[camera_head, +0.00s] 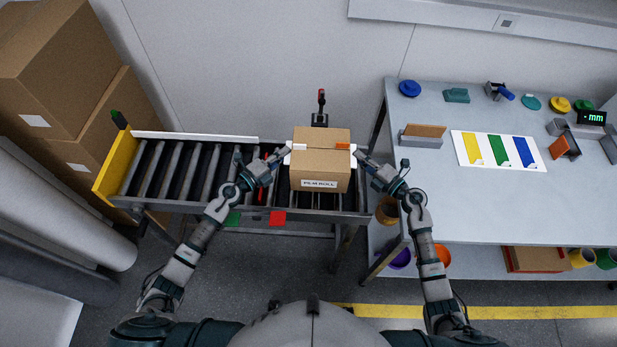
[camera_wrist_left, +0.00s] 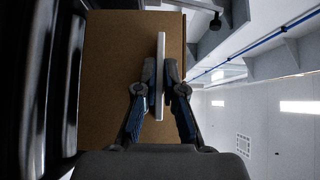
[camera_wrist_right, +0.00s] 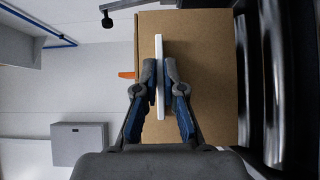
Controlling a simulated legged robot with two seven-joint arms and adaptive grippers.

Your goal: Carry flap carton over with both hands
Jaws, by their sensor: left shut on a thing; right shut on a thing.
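The flap carton (camera_head: 320,165) is a brown box with a "FILM ROLL" label on its front and an orange tab on top. It sits at the right end of the roller conveyor. My left gripper (camera_head: 281,155) is shut on the white tab on the carton's left side; in the left wrist view the fingers (camera_wrist_left: 160,85) pinch this tab (camera_wrist_left: 160,50) beside the carton wall (camera_wrist_left: 110,60). My right gripper (camera_head: 360,157) is shut on the white tab on the right side; the right wrist view shows its fingers (camera_wrist_right: 160,85) pinching that tab (camera_wrist_right: 159,50).
The conveyor (camera_head: 180,168) has free rollers left of the carton. A grey table (camera_head: 480,205) stands at right, with a mat of coloured strips (camera_head: 498,151), a card holder (camera_head: 422,137) and small items along its back. Large boxes (camera_head: 60,70) are stacked at far left.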

